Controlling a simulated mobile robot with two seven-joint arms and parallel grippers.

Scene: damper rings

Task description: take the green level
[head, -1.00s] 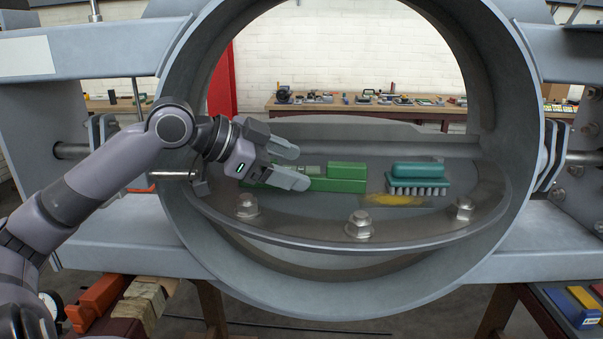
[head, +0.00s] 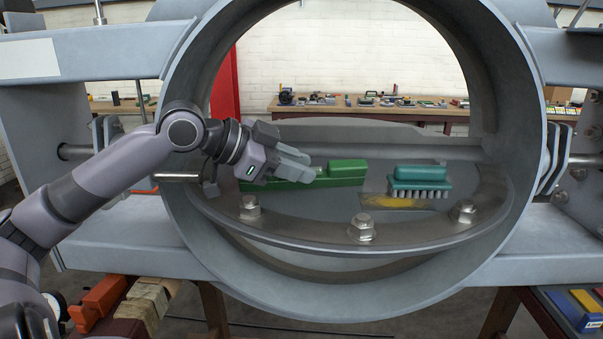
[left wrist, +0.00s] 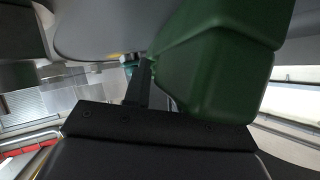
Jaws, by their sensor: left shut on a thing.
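The green level (head: 347,167) lies on the grey plate (head: 330,205) inside the large round steel ring. My left gripper (head: 311,167) reaches in from the left and is shut on the level, left of its raised right block. The fingers and hand cover much of the level's left part. In the left wrist view the level (left wrist: 215,70) shows as a big green body close to the camera. My right gripper is not in view.
A teal brush (head: 420,180) with pale bristles stands on the plate to the right, near a yellow patch (head: 400,202). Large bolts (head: 361,228) stand along the plate's front edge. The steel ring (head: 528,215) surrounds the working space.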

